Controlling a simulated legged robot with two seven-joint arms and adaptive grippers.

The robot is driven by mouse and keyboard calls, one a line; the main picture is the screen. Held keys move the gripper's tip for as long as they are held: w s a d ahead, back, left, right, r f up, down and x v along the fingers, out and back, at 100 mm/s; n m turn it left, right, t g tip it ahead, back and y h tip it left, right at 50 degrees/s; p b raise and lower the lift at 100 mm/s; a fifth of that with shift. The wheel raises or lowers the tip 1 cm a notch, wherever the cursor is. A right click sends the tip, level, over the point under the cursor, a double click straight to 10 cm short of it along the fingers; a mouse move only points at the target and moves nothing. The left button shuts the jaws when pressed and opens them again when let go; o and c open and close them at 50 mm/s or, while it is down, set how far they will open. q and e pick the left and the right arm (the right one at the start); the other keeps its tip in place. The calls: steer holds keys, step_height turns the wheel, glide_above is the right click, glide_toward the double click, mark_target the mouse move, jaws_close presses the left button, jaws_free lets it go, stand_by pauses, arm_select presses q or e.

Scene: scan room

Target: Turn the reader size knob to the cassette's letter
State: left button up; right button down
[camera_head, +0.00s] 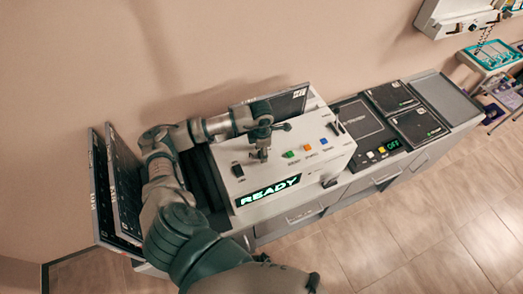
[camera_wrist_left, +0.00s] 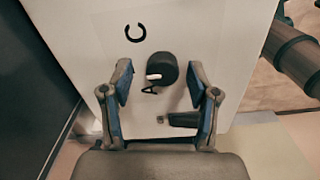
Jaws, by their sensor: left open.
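The white reader (camera_head: 290,160) sits on the counter, with a lit green READY display (camera_head: 269,190) on its front. In the left wrist view, the black size knob (camera_wrist_left: 163,69) is on the reader's white top. Its white mark is on the lower left side, toward the letter A (camera_wrist_left: 149,90); a letter C (camera_wrist_left: 135,33) lies at upper left. My left gripper (camera_wrist_left: 160,85) is open, its fingers either side of the knob with gaps showing. It also shows over the reader in the head view (camera_head: 262,152). A dark cassette (camera_head: 284,105) stands at the reader's back; its label is too small to read.
Two dark panels (camera_head: 113,190) stand upright at the left. Colored buttons (camera_head: 307,147) are on the reader's top. More flat dark panels (camera_head: 418,125) and a display reading OFF (camera_head: 392,145) are on the counter to the right. A wall unit (camera_head: 457,17) hangs at upper right.

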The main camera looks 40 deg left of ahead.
arm_select(q)
step_height(320, 180, up, 12)
steer(key=shift+f, duration=0.2)
steer(key=shift+a, duration=0.1)
stand_by(0.5)
